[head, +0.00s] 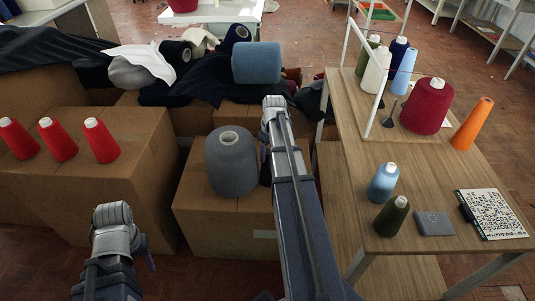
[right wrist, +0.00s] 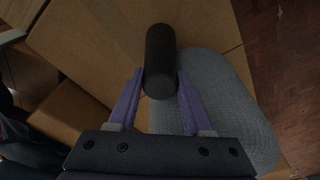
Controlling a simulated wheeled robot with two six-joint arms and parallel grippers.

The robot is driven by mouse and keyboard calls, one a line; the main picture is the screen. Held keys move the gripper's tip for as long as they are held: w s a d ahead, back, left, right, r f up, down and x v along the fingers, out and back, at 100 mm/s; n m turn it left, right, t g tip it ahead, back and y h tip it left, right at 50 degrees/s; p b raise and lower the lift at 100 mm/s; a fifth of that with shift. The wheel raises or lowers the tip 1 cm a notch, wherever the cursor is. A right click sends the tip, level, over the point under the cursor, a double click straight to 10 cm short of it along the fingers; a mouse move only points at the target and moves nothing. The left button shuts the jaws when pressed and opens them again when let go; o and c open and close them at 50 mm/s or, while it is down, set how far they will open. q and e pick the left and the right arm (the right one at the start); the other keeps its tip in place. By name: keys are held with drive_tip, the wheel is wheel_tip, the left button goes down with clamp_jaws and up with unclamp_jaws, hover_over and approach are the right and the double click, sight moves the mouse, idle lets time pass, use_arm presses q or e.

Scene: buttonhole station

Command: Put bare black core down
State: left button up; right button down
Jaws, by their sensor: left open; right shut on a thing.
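In the right wrist view a bare black core (right wrist: 160,50) lies between the purple fingers of my right gripper (right wrist: 159,85), which is shut on it. Brown cardboard shows beyond the core; I cannot tell whether the core touches it. My left gripper (head: 146,250) is open, low at the front left.
The grey cone's box (head: 215,218) has little bare top. Three red cones (head: 101,141) stand on the left box (head: 65,195). Dark cloth and a blue cone (head: 256,63) lie behind. A wooden table (head: 410,160) at right carries several cones and a patterned card (head: 492,213).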

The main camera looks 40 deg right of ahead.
drive_tip(key=shift+c, duration=1.6)
unclamp_jaws()
drive_tip(key=shift+f, duration=0.1)
wheel_tip(320, 180, up, 12)
drive_tip(key=s+p, duration=0.1)
drive_tip(key=p, duration=1.1)
drive_tip(key=shift+s+d, duration=0.15)
drive_tip(key=shift+s, duration=0.05)
